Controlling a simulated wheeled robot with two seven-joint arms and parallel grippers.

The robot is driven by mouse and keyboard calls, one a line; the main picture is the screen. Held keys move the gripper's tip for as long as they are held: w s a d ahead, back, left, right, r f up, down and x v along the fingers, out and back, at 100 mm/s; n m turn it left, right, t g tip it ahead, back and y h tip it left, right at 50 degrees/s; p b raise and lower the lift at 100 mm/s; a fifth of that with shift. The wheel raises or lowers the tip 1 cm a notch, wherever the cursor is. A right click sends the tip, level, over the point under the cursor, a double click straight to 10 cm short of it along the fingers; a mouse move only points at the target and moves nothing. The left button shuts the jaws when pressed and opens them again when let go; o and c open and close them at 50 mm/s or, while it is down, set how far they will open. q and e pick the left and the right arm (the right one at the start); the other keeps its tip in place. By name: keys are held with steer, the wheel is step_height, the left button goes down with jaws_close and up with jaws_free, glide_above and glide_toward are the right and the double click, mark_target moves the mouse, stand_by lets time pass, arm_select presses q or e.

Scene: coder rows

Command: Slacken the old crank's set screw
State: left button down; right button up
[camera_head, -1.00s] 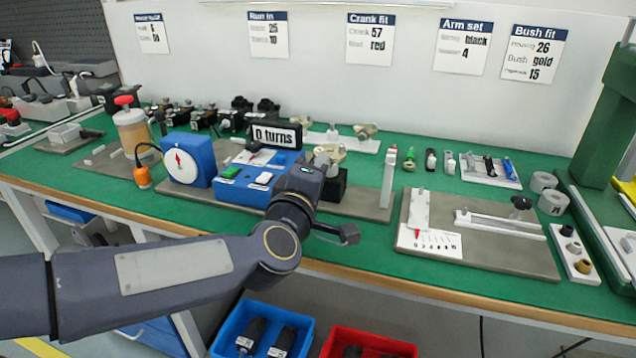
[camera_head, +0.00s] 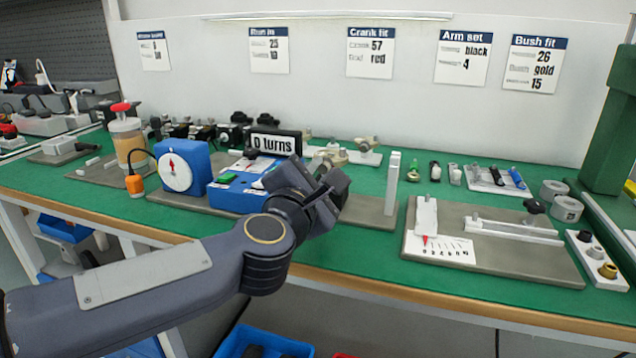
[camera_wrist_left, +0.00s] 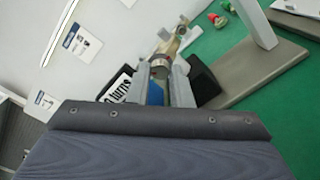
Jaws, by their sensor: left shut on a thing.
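My left gripper (camera_head: 322,178) reaches over the front of the blue machine (camera_head: 232,193). In the left wrist view its two grey fingers (camera_wrist_left: 167,88) are closed around a small round part (camera_wrist_left: 159,67) with a grey and brownish band. Cream-coloured metal (camera_wrist_left: 174,42), which seems to be the crank, stands just beyond the fingertips. In the head view cream metal (camera_head: 329,157) shows behind the gripper. The set screw cannot be made out. My right gripper is not in view.
A pale upright post (camera_head: 391,182) stands right of the gripper. Further right is a grey plate (camera_head: 500,262) with a scale and red pointer. A dial box (camera_head: 181,167) stands left. Green bench top is clear in narrow strips between the fixtures.

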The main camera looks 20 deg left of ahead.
arm_select(q)
steer(key=shift+a+n+b, duration=0.1)
steer(key=shift+n+b, duration=0.2)
steer(key=shift+n, duration=0.6)
steer(key=c, duration=1.3)
jaws_free()
steer(key=shift+w, duration=0.15)
steer(key=s+p, duration=0.2)
steer(key=s, duration=0.6)
